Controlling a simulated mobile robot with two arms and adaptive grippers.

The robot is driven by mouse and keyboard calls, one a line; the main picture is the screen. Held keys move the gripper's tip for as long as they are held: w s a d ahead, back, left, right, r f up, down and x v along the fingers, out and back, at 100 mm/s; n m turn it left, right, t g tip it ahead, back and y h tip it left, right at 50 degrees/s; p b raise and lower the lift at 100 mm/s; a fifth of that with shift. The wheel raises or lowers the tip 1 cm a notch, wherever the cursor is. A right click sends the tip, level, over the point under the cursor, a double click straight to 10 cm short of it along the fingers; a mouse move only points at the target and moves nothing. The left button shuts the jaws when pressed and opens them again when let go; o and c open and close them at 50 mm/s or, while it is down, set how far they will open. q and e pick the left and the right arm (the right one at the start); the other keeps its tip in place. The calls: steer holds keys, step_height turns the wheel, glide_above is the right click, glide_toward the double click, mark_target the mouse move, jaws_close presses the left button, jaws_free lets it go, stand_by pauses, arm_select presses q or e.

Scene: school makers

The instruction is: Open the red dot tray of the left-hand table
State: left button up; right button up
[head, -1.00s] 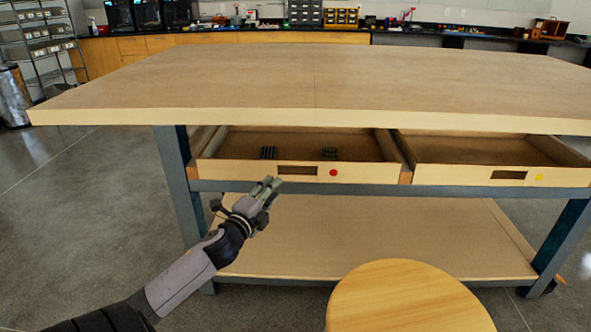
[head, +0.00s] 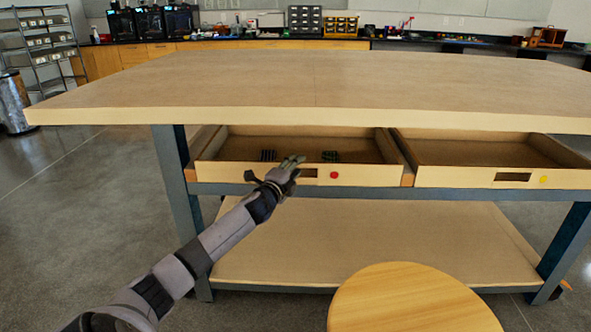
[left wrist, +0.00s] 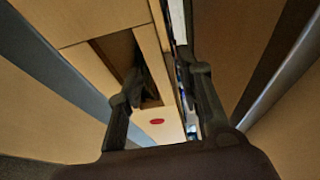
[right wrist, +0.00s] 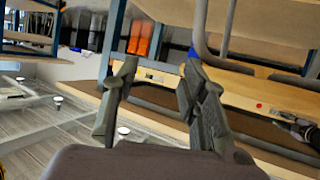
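The red dot tray (head: 365,176) is a wooden drawer under the left half of the table, marked by a red dot (head: 335,175) beside a dark handle slot. It stands partly pulled out, with its inside showing. My left gripper (head: 290,165) is at its front panel, by the slot. In the left wrist view the fingers (left wrist: 160,68) are apart, one on each side of the panel (left wrist: 165,50), with one finger at the slot. Firm contact cannot be told. My right gripper (right wrist: 155,75) is open and empty, shown only in the right wrist view.
The yellow dot tray (head: 460,174) to the right is also partly out. The wooden tabletop (head: 310,80) overhangs both trays, and a lower shelf (head: 380,240) lies beneath. A round stool (head: 415,300) stands in front at the right. Dark small items (head: 330,156) lie in the red dot tray.

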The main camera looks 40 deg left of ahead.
arm_select(q)
steer(key=shift+w, duration=0.2)
steer(key=shift+c, duration=0.4)
jaws_close()
stand_by(0.5)
